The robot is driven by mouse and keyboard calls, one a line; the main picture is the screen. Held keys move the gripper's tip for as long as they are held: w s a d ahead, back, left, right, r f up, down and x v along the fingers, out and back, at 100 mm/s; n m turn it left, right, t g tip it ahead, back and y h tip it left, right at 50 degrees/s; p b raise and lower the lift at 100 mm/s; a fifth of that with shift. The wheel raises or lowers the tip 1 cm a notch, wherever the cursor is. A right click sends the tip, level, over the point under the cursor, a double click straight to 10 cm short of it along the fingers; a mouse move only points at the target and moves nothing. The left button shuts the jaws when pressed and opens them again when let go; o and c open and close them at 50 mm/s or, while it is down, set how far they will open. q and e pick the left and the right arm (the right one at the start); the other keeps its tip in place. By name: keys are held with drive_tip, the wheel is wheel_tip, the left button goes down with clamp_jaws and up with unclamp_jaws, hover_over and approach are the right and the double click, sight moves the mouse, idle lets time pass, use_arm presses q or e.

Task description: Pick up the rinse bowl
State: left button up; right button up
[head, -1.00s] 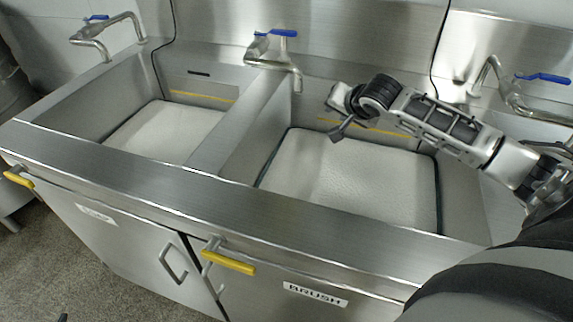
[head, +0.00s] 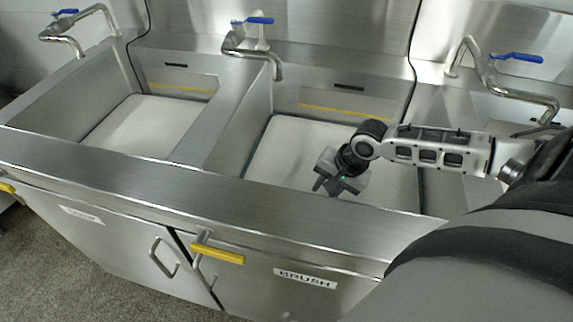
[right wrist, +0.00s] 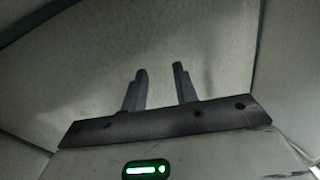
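I see no rinse bowl in either view. My right gripper (head: 327,188) hangs over the right-hand sink basin (head: 262,165), pointing down toward its pale floor. In the right wrist view, the two dark fingers of the right gripper (right wrist: 160,72) stand apart with nothing between them. Only bare, pale basin floor and walls show beyond them. My left gripper is not in view.
A divider (head: 236,120) separates this basin from an empty left basin (head: 140,128). Taps with blue levers stand behind, including a middle tap (head: 250,42) and a right tap (head: 500,75). The front rim (head: 190,190) runs above cabinet doors with yellow handles.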

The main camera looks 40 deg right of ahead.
drive_tip(key=shift+s+b+x, duration=0.15)
drive_tip(key=shift+b+x, duration=0.25)
drive_tip(key=shift+x, duration=1.9)
drive_tip(key=shift+s+b+x, duration=0.1)
drive_tip(key=shift+b+x, duration=0.3)
drive_tip(key=shift+x, duration=1.85)
drive_tip(key=shift+a, duration=0.1)
drive_tip(key=shift+c, duration=0.3)
clamp_jaws()
